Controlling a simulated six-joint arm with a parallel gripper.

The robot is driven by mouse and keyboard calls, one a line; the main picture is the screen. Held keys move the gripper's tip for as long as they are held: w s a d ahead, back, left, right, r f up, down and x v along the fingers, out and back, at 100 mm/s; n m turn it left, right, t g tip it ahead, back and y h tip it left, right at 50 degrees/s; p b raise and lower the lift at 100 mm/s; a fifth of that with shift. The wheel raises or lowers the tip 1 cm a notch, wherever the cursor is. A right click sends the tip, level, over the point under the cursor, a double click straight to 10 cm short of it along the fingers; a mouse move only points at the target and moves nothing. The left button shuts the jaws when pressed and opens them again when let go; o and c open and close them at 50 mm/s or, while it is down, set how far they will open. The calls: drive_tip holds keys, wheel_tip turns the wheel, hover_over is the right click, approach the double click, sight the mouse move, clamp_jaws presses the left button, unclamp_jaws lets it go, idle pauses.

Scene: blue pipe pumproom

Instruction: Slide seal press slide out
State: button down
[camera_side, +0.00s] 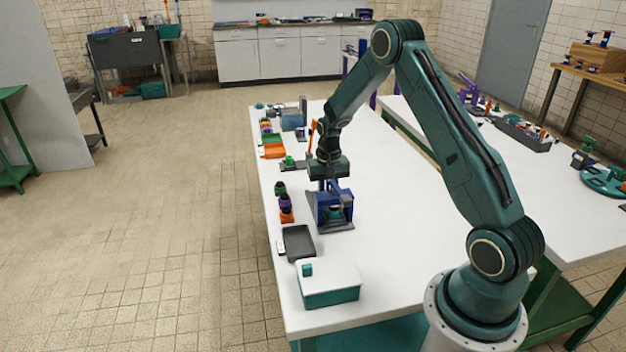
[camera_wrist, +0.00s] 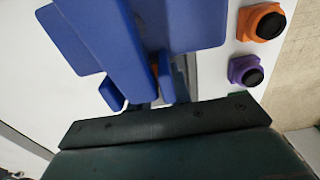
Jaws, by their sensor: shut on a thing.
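The seal press (camera_side: 333,208) is a blue frame on a grey base, standing on the white table. A dark round part shows inside its frame. My gripper (camera_side: 328,183) is just above and behind the press, pointing down, and is shut on a part of it, which I take to be the slide. In the wrist view, blue parts of the press (camera_wrist: 95,35) fill the upper middle, close to the dark gripper body. The fingertips and the exact hold are mostly hidden there. I cannot tell how far the slide is out.
Orange (camera_wrist: 262,22) and purple (camera_wrist: 246,70) fittings with dark round openings stand beside the press. A dark grey tray (camera_side: 299,243) and a white-topped teal box (camera_side: 328,284) are in front. An orange tray (camera_side: 273,150) lies behind. The white table (camera_side: 400,225) is clear to the right.

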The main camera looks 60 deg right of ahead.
drive_tip(key=shift+w+d, duration=3.5)
drive_tip(key=shift+w, duration=0.05)
drive_tip(key=c, duration=1.3)
unclamp_jaws()
drive_tip(key=shift+r, duration=0.2)
wheel_tip(320, 180, up, 14)
drive_tip(key=shift+f, duration=0.25)
